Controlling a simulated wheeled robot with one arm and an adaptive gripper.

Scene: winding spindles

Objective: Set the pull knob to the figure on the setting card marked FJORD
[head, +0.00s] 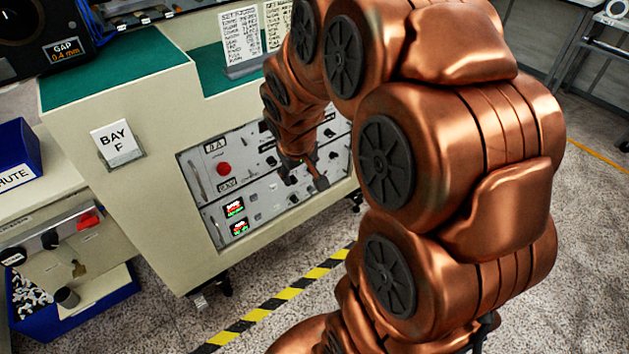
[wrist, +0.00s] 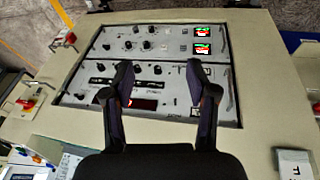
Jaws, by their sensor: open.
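The grey control panel (head: 205,190) is set in the front of a cream machine; it also fills the middle of the wrist view (wrist: 170,52). It carries several black knobs, including one (wrist: 147,45) in the wrist view. I cannot tell which is the pull knob. Two white setting cards, one at left (head: 243,40) and one at right (head: 277,22), stand on the machine's green top. Their print is too small to read, so I cannot find FJORD. My gripper (head: 303,178) is open and empty in front of the panel; its fingers (wrist: 159,72) hide part of the panel.
Blue bins stand at far left. Yellow-black tape (head: 275,303) marks the floor.

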